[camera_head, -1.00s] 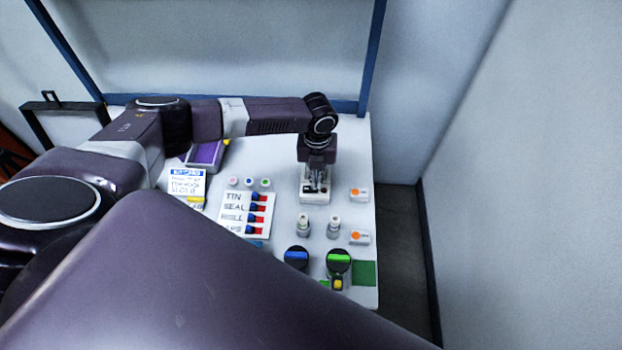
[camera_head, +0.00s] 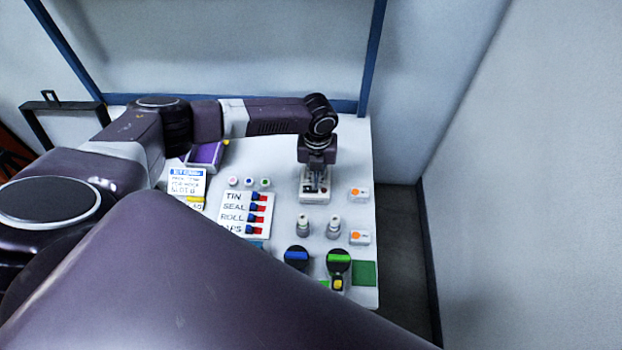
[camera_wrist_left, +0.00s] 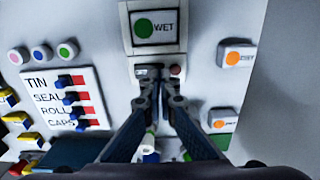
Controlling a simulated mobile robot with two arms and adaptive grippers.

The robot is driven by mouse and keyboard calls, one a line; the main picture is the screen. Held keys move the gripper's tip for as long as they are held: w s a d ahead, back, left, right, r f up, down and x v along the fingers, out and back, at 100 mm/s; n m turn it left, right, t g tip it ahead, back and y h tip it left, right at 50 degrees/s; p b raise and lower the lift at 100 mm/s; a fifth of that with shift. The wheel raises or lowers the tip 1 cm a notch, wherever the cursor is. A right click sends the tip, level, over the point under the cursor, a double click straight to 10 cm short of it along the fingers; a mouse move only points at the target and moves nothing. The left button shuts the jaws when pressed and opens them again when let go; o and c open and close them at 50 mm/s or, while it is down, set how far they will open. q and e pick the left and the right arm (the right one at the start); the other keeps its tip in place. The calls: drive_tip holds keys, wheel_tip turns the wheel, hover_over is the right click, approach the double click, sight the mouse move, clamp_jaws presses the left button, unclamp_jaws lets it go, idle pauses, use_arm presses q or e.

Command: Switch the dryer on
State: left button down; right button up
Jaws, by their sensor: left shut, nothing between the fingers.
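The dryer is a small white unit (camera_head: 314,198) at the back right of the table. In the left wrist view its upper part (camera_wrist_left: 126,30) carries a screen (camera_wrist_left: 155,27) with a green dot and the word WET. Below the screen is a lower panel with a dark slot or switch (camera_wrist_left: 147,72) and a small reddish button (camera_wrist_left: 176,71). My left gripper (camera_head: 316,190) points down over the unit. Its fingertips (camera_wrist_left: 160,88) are shut and empty, just in front of the lower panel; contact cannot be told. My right gripper is not in view.
Left of the dryer lie a labelled card (camera_head: 235,224) with red and blue pieces and several round pots (camera_head: 249,182). Two small vials (camera_head: 334,228), orange-marked white boxes (camera_head: 359,195) and blue-topped (camera_head: 296,257) and green-topped (camera_head: 339,258) black knobs or jars stand nearby. A wall is to the right.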

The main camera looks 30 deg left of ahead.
use_arm(q)
drive_tip(key=shift+f, duration=0.15)
idle(0.4)
drive_tip(key=shift+f+b, duration=0.75)
drive_tip(key=shift+f, duration=0.25)
idle(0.4)
drive_tip(key=shift+r, duration=0.15)
wheel_tip(320, 180, up, 7)
drive_tip(key=p, duration=0.6)
drive_tip(key=shift+p, duration=0.3)
